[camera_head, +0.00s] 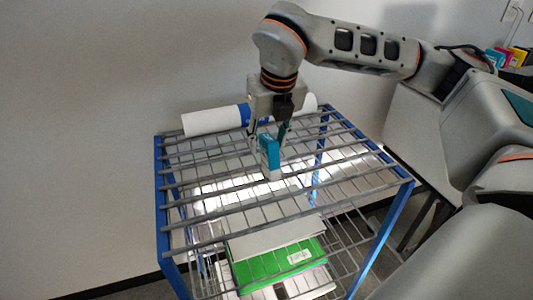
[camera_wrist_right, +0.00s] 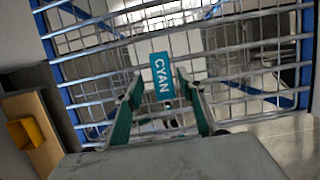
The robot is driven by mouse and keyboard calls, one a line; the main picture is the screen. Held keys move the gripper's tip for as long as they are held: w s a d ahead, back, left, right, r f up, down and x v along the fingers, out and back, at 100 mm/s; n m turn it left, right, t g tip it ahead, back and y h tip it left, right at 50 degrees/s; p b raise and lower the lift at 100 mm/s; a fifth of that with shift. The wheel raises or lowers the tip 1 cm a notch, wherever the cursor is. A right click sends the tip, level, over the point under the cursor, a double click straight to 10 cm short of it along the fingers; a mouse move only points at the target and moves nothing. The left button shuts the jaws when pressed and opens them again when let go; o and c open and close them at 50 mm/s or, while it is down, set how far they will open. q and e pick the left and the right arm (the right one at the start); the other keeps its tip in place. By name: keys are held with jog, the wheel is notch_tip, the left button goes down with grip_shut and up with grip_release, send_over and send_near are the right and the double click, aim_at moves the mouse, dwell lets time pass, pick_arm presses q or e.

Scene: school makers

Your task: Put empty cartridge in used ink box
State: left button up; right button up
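A cyan cartridge (camera_head: 270,156) with a white lower part hangs above the top of the wire rack. In the right wrist view its teal face (camera_wrist_right: 162,78) reads "CYAN". My right gripper (camera_head: 270,138) points down with its fingers around the upper part of the cartridge. In the right wrist view the two fingertips (camera_wrist_right: 162,90) lie on either side of it, so the gripper looks shut on it. My left gripper is not in view. No box marked for used ink can be made out.
The wire rack (camera_head: 205,213) has blue posts. A white roll (camera_head: 212,121) lies at its back, and a green pack (camera_head: 275,265) sits on a lower shelf. Coloured cartridges (camera_head: 510,57) stand far right. A yellow object (camera_wrist_right: 26,134) shows on a tan surface.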

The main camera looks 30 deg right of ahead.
jog(key=x, duration=0.5)
jog(key=shift+s+d+f, duration=0.15)
jog(key=shift+d, duration=0.15)
jog(key=shift+f, duration=0.3)
jog(key=shift+c, duration=0.4)
grip_shut()
